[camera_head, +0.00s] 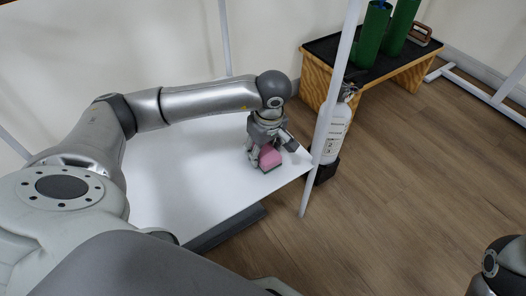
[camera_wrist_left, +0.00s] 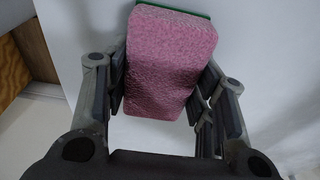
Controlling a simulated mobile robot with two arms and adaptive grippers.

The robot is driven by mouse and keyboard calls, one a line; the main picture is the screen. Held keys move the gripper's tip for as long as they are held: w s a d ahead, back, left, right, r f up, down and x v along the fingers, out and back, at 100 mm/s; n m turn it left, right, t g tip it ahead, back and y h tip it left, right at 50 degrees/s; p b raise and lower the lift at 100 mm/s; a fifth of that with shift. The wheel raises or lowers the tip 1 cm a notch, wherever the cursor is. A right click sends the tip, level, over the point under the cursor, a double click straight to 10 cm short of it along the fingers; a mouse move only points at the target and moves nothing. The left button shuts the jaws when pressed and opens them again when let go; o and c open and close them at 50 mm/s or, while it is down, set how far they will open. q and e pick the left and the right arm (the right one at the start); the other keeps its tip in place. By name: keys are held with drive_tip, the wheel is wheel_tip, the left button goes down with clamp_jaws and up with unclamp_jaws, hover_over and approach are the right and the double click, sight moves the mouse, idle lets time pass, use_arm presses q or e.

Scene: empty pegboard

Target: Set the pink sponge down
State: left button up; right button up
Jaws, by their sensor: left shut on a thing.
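The pink sponge (camera_head: 270,157) is at the right end of the white table (camera_head: 185,190) in the head view. My left gripper (camera_head: 264,155) is above the table and shut on the sponge, with a finger on each side of it. In the left wrist view the sponge (camera_wrist_left: 170,62) fills the space between the fingers (camera_wrist_left: 160,100), and a green edge shows at its far end. The sponge is at or just above the table top; I cannot tell whether it touches. Only a part of my right arm shows at the lower right, and its gripper is out of view.
The table's right corner is close to the sponge, beside a white upright post (camera_head: 327,110). Beyond it stand a white cylinder (camera_head: 334,130) and a low wooden bench (camera_head: 375,62) with green cylinders (camera_head: 372,35). The table's middle is bare.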

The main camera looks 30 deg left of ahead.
use_arm(q)
drive_tip(key=shift+f, duration=0.1)
drive_tip(key=shift+f, duration=0.15)
drive_tip(key=o, duration=0.9)
